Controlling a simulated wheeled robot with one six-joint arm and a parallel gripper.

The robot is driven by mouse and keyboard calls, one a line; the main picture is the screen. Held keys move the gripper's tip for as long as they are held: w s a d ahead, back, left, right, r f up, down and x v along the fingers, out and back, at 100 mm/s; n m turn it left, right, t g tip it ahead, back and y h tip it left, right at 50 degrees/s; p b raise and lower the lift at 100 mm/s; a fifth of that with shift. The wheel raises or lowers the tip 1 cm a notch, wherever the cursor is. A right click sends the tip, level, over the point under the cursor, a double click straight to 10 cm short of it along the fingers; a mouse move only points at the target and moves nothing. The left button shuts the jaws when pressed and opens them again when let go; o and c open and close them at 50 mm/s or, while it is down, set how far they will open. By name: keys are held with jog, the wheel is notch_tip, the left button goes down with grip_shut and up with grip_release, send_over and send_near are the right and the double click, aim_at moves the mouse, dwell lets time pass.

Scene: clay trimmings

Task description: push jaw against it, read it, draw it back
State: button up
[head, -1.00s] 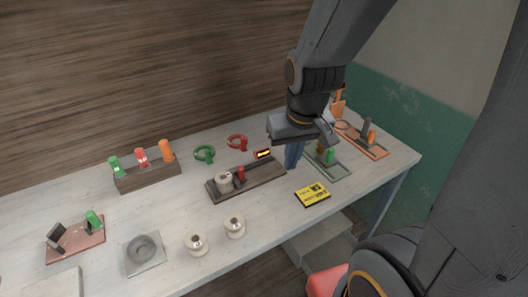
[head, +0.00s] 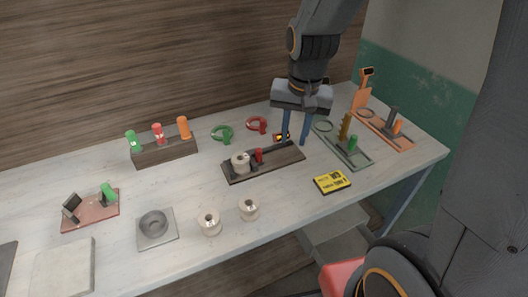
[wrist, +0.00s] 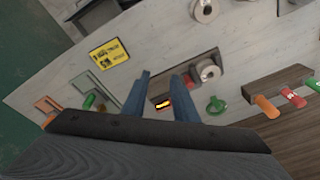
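The measuring fixture is a dark base (head: 285,163) on the table, with a beige ring-shaped piece (head: 240,162) at its left and a red jaw handle (head: 259,156) just right of that piece. A small lit display (head: 281,137) stands behind its right end; its reading is too small to make out. My gripper (head: 296,143) has its two blue fingers apart and empty, over the fixture's right end, right of the red handle. In the wrist view the ring piece (wrist: 209,71) is beyond the right fingertip, and the display (wrist: 163,102) shows between the fingers.
A yellow note (head: 332,182) lies at the front right. Green (head: 342,146) and orange (head: 386,130) fixtures stand to the right. Two loose beige pieces (head: 209,222) (head: 249,208) lie in front. A block with coloured-handled tools (head: 164,152) is at the back left.

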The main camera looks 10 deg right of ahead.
aim_at(259, 149)
jog(key=w+a+f+m+b, duration=0.2)
jog(key=w+m, duration=0.1)
jog(key=w, duration=0.1)
jog(key=w+a+f+m+g+b, duration=0.1)
jog(key=w+a+f+m+b, duration=0.1)
jog(key=w+f, duration=0.1)
jog(key=w+a+f+m+b, duration=0.2)
jog(key=w+a+f+m, duration=0.1)
jog(key=w, duration=0.2)
jog(key=shift+w+f+m+g, duration=0.1)
jog(key=shift+w+m+g, duration=0.1)
jog(key=shift+m+g, duration=0.15)
jog(key=shift+a+f, duration=0.1)
jog(key=shift+f+p, duration=0.9)
jog(key=shift+f, duration=2.9)
grip_shut()
